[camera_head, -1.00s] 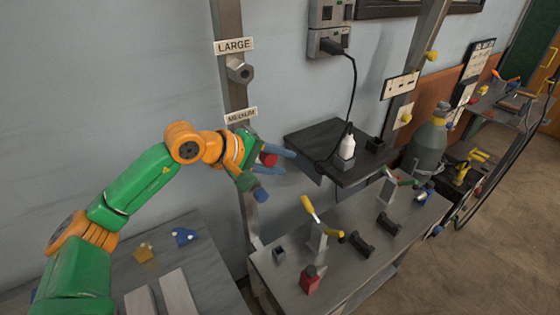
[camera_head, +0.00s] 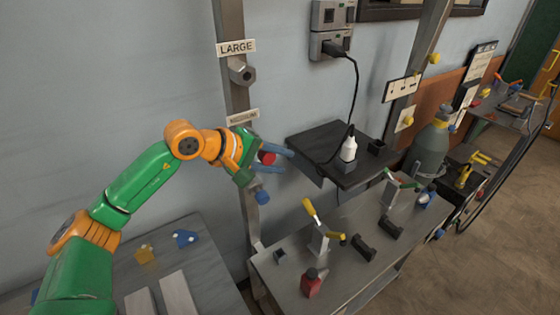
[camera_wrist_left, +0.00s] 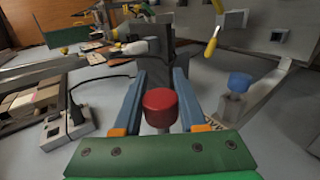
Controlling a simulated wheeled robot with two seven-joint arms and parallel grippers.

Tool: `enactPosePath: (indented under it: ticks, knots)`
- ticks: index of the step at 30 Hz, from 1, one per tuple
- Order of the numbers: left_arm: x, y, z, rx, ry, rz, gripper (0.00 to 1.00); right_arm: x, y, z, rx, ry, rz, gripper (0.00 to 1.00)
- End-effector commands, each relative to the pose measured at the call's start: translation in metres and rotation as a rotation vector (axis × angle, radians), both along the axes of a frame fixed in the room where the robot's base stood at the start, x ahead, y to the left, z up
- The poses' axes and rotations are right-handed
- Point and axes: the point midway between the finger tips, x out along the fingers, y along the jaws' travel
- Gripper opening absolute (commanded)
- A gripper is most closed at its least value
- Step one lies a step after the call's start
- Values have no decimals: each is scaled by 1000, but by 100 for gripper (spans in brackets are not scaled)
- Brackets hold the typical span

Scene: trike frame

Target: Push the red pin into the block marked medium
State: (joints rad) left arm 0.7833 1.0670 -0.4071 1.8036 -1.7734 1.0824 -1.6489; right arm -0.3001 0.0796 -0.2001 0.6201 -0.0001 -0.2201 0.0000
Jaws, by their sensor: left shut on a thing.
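My left gripper (camera_head: 284,162) is shut on the red pin (camera_head: 268,158), in front of the metal post (camera_head: 234,105). In the left wrist view, the red pin's round head (camera_wrist_left: 160,103) sits between the two blue-grey fingers (camera_wrist_left: 162,85). The medium label (camera_head: 243,116) is on the post just above my gripper, its lettering blurred. The block under that label is hidden behind my gripper in the head view. My right gripper is not in view.
Higher on the post, a hex block (camera_head: 241,73) sits under the LARGE label (camera_head: 236,47). A blue-topped piece (camera_head: 262,197) is just below my gripper. A dark shelf (camera_head: 322,139) with a white bottle (camera_head: 348,148) stands at right. A workbench (camera_head: 345,270) with clamps is below.

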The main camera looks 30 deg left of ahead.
Motion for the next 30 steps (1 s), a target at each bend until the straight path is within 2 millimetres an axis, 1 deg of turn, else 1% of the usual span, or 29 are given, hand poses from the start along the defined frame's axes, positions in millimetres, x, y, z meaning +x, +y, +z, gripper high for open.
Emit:
enactPosePath:
  ticks: [30]
  knots:
    - [13,22,1,-1,-1,0,0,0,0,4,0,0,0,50]
